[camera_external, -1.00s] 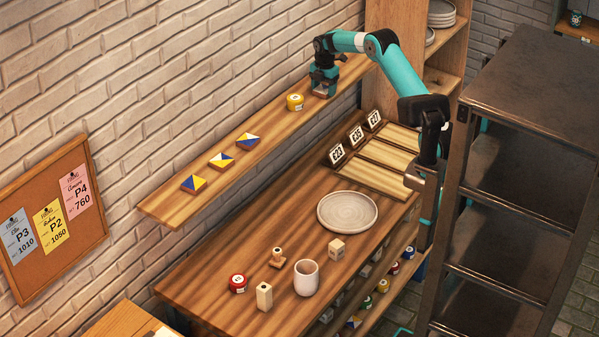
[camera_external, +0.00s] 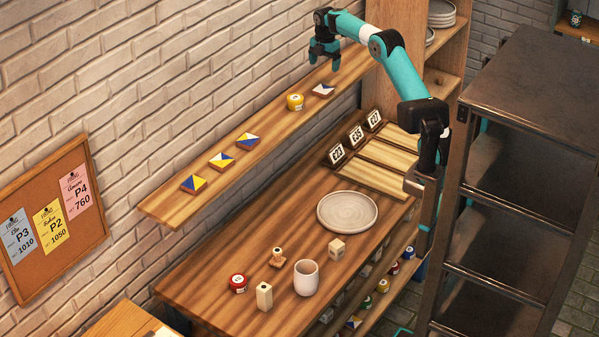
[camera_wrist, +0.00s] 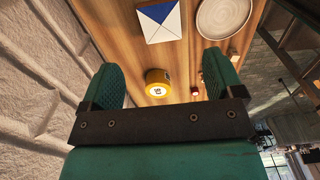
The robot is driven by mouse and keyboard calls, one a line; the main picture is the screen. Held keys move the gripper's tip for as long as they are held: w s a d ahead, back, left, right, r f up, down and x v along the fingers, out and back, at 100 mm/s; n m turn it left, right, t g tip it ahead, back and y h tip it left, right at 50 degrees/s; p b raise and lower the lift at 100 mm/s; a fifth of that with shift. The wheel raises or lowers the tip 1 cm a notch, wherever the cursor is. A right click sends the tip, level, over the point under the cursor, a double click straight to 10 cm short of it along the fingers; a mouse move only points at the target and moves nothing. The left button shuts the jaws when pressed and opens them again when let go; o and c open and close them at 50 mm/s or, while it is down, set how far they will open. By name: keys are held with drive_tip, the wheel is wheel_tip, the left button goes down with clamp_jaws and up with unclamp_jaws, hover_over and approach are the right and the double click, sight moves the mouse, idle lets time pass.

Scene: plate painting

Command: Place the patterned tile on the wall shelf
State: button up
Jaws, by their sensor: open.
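A patterned tile (camera_external: 323,90), white with a dark blue part, lies on the wall shelf (camera_external: 262,121) near its far right end. It also shows in the wrist view (camera_wrist: 160,21), beyond the fingertips. My gripper (camera_external: 324,66) is open and empty, above the tile and apart from it. In the wrist view its two fingers (camera_wrist: 158,82) stand wide apart with nothing between them. Three more patterned tiles lie on the shelf's left half: a blue and yellow one (camera_external: 194,184), a middle one (camera_external: 221,161) and one with white (camera_external: 248,141).
A yellow jar (camera_external: 295,102) stands on the shelf just left of the tile. Below, the table holds a round plate (camera_external: 347,211), a white cup (camera_external: 306,278), a red jar (camera_external: 238,284) and small wooden blocks. The brick wall (camera_external: 180,80) runs along the shelf's back.

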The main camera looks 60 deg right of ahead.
drive_tip(key=s+a+r+m, duration=0.1)
drive_tip(key=s+a+r, duration=0.1)
drive_tip(key=s+a, duration=0.35)
drive_tip(key=s+a+r+m+y, duration=0.1)
drive_tip(key=s+a+m, duration=0.1)
drive_tip(key=a, duration=0.7)
drive_tip(key=s+a+r+m, duration=0.1)
drive_tip(key=s+a+r, duration=0.1)
drive_tip(key=s+a, duration=0.35)
drive_tip(key=s+a+f+m+y, duration=0.1)
drive_tip(key=s+a+f+m, duration=0.1)
drive_tip(key=s+a, duration=0.3)
drive_tip(key=s+a+f+m+y, duration=0.1)
drive_tip(key=s+a, duration=0.4)
drive_tip(key=s, duration=0.6)
drive_tip(key=s+a+f+m+y, duration=0.1)
drive_tip(key=s+a+f+m, duration=0.2)
drive_tip(key=s, duration=0.5)
drive_tip(key=shift+s+a+m, duration=0.15)
drive_tip(key=shift+a+m, duration=0.35)
drive_tip(key=shift+a, duration=0.45)
